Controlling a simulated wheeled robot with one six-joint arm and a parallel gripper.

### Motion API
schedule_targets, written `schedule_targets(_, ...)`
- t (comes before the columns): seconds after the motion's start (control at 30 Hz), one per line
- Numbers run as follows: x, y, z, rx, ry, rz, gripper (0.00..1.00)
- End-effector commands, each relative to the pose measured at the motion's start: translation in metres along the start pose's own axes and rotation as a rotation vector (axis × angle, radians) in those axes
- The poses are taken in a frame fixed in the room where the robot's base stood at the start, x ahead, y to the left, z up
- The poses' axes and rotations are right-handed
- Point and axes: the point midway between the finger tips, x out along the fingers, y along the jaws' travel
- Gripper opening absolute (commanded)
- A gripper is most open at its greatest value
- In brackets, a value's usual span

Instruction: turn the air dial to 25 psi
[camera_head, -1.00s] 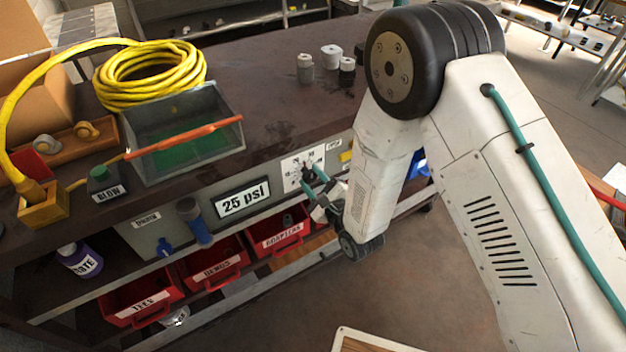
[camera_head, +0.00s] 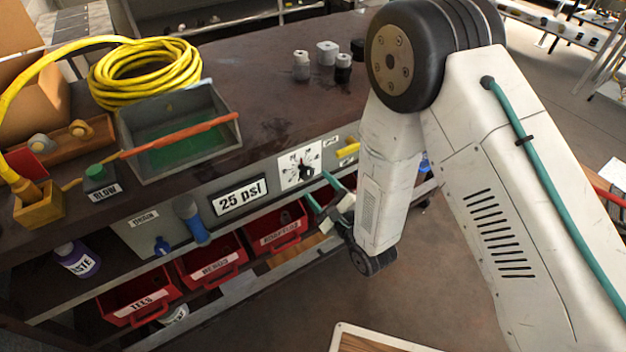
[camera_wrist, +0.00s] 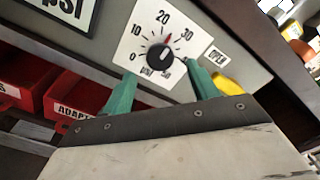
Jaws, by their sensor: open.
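The air dial (camera_head: 305,172) is a black knob on a white square plate on the bench's front panel. In the wrist view the knob (camera_wrist: 160,56) sits in a ring of ticks, with 0, 10, 20 and 30 readable. A red mark lies between 20 and 30. A pale line on the knob points roughly up, but its exact reading is too small to tell. My gripper (camera_head: 319,187) is open and empty, in front of the dial and slightly below it. Its teal fingers (camera_wrist: 160,70) are spread either side of the knob's lower part in the wrist view, apparently not touching it.
A "25 psi" sign (camera_head: 241,197) is left of the dial. A yellow part (camera_head: 348,150) and an "OPEN" label (camera_wrist: 216,56) are to its right. Red bins (camera_head: 275,232) sit below the panel. A blue handle (camera_head: 192,220) sticks out farther left.

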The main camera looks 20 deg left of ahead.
Motion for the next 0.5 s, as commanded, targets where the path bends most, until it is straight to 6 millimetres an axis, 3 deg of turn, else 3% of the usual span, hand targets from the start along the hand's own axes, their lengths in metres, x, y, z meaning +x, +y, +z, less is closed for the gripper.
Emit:
schedule_targets(0.2,-0.025,0.0,-0.001,0.001,0.002,0.0,0.59)
schedule_targets(0.5,-0.028,0.0,-0.001,0.0,0.001,-0.001,0.59)
